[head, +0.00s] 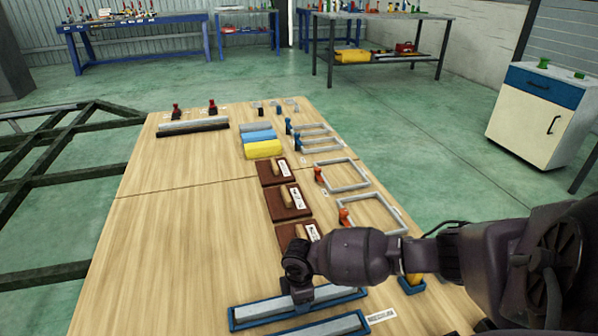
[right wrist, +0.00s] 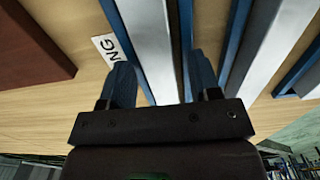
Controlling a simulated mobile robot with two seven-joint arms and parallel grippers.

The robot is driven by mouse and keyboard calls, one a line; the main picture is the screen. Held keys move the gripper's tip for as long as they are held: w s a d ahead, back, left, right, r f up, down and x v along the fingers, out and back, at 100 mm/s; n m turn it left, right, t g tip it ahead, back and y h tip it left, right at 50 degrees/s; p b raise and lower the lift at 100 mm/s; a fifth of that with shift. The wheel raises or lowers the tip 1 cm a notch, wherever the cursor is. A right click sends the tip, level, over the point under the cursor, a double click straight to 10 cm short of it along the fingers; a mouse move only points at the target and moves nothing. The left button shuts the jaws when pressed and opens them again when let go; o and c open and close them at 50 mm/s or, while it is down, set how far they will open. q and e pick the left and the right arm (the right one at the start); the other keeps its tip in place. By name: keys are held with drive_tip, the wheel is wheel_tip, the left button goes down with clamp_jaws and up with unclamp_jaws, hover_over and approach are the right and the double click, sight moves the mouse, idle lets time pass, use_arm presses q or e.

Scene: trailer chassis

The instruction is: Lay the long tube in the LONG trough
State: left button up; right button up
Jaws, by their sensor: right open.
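The long tube (head: 334,292) is a straight grey bar. It lies along the blue-edged long trough (head: 258,321) at the near end of the table. In the right wrist view the tube (right wrist: 148,45) runs between blue trough walls (right wrist: 186,35), beside a white label (right wrist: 106,46) whose visible letters read "NG". My right gripper (head: 300,304) is over the trough, pointing down. In its wrist view the fingers (right wrist: 162,85) are apart, one on each side of the tube. I cannot tell whether they touch it. My left gripper is out of view.
A second blue trough (head: 326,329) with a grey strip sits just nearer. Brown boards with handles (head: 289,202), grey frames (head: 344,175) and coloured blocks (head: 262,149) line the table's right side.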

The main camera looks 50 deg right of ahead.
wheel_tip(320, 180, up, 12)
drive_tip(key=p, duration=0.4)
idle(0.5)
